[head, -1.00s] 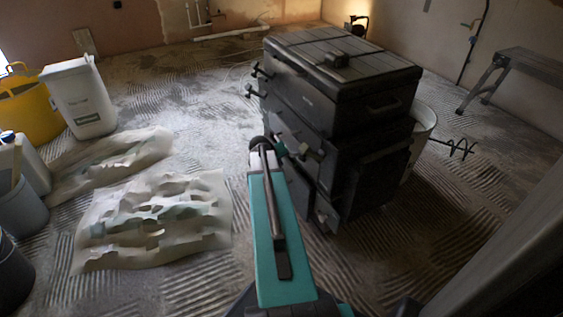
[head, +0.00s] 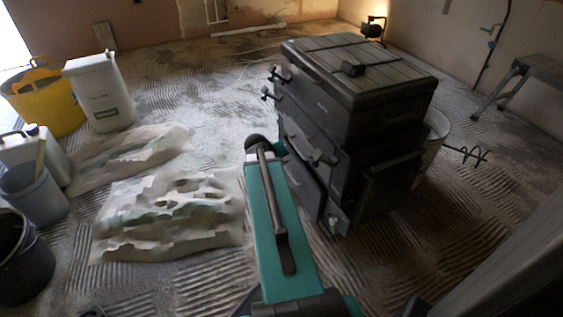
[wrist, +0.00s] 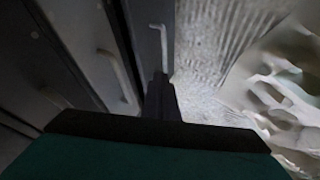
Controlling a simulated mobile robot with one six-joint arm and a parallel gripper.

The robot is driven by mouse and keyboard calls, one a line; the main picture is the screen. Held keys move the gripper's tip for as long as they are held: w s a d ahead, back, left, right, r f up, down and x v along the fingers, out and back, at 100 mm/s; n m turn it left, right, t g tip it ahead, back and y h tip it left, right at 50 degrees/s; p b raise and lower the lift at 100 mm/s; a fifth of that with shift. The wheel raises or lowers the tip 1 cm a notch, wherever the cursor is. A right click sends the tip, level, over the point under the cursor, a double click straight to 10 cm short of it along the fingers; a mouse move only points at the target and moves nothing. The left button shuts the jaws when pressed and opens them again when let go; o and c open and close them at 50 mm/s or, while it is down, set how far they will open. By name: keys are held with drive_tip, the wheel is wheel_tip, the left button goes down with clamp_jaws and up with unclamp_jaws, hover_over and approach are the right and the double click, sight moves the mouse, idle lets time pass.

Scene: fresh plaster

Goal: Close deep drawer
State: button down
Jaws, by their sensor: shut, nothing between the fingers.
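The dark tool chest (head: 345,110) stands right of centre in the head view. A tall dark drawer (head: 303,178) juts from its left side, low down; the arm partly hides it, and I cannot tell exactly how far out it is. In the wrist view a dark drawer front (wrist: 150,15) with a bent bar handle (wrist: 163,45) stands upright beside the floor. My gripper (wrist: 160,92) is shut and empty, its dark fingers close to the front's lower end; contact cannot be told. In the head view the fingers are hard to make out behind my teal arm.
Crumpled pale sheets (head: 170,215) lie on the floor left of my arm. A yellow tub (head: 45,100), a white container (head: 98,92) and grey buckets (head: 35,192) stand further left. A pale bucket (head: 432,145) and a mixer paddle (head: 465,155) are behind the chest at right.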

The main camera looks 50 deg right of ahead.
drive_tip(key=c, duration=2.5)
unclamp_jaws()
drive_tip(key=shift+a, duration=0.1)
drive_tip(key=o, duration=0.7)
drive_tip(key=shift+a+f, duration=0.2)
drive_tip(key=shift+a, duration=0.05)
drive_tip(key=a+f+n+g+y, duration=0.1)
drive_tip(key=a+f+n+y, duration=0.1)
drive_tip(key=a+f, duration=0.9)
drive_tip(key=a+f+n+y, duration=0.1)
drive_tip(key=a+f+y, duration=0.2)
drive_tip(key=a+f, duration=0.85)
drive_tip(key=s+a+f+n+g+y, duration=0.1)
drive_tip(key=s+a+f, duration=0.1)
drive_tip(key=s+a, duration=0.3)
drive_tip(key=s+a+f+n+g+y, duration=0.1)
drive_tip(key=s+a, duration=0.5)
drive_tip(key=a, duration=0.7)
drive_tip(key=s+a+f+n+g, duration=0.1)
drive_tip(key=s+a+f+g, duration=0.2)
drive_tip(key=a, duration=0.7)
drive_tip(key=shift+s+a+f+y, duration=0.1)
drive_tip(key=shift+s+f+y, duration=0.3)
drive_tip(key=shift+s+f, duration=0.9)
drive_tip(key=shift+s+a+n, duration=0.3)
drive_tip(key=shift+s, duration=0.15)
